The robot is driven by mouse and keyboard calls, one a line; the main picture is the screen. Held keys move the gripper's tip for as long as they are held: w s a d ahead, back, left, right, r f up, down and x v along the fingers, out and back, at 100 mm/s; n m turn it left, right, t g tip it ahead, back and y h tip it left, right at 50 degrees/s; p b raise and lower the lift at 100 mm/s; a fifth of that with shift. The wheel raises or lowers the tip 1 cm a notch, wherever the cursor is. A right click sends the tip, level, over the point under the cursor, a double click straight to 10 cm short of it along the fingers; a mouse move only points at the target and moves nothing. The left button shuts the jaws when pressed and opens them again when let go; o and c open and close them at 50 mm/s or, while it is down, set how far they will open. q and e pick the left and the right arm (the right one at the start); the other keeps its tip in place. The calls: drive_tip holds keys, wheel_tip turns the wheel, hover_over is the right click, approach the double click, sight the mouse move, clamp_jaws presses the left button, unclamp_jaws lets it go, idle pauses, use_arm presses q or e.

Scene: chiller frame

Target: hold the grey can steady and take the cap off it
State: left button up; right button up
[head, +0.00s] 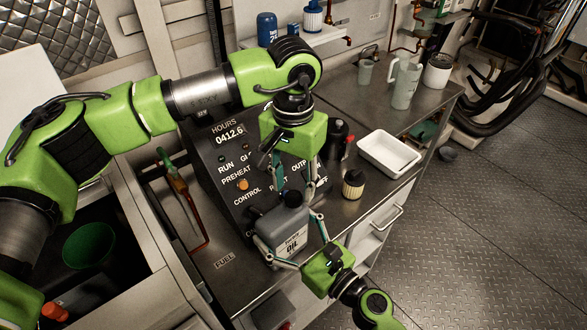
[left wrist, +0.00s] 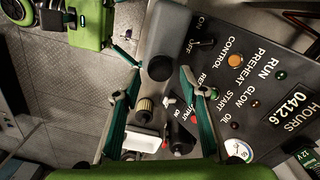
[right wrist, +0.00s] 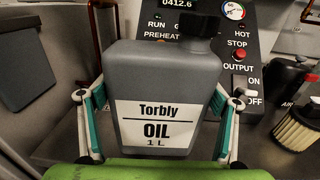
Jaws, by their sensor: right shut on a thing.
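The grey can (head: 283,228), labelled Torbly OIL, stands upright on the metal bench in front of the control panel. Its dark cap (head: 293,199) is on top; the cap also shows in the right wrist view (right wrist: 198,23). My right gripper (head: 293,245) is shut on the can's body, one finger on each side, as the right wrist view (right wrist: 160,110) shows. My left gripper (head: 295,185) points down just above the cap. In the left wrist view its fingers are open, with the cap (left wrist: 159,68) between the tip ends and gaps at both sides.
The control panel (head: 232,165) rises close behind the can. A filter (head: 353,184), a dark red-banded bottle (head: 337,140) and a white tray (head: 389,153) stand to the right. A fuel pipe (head: 188,205) runs at left. The bench by the FUEL label is clear.

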sight(294, 199)
use_arm(q)
drive_tip(key=shift+f, duration=1.35)
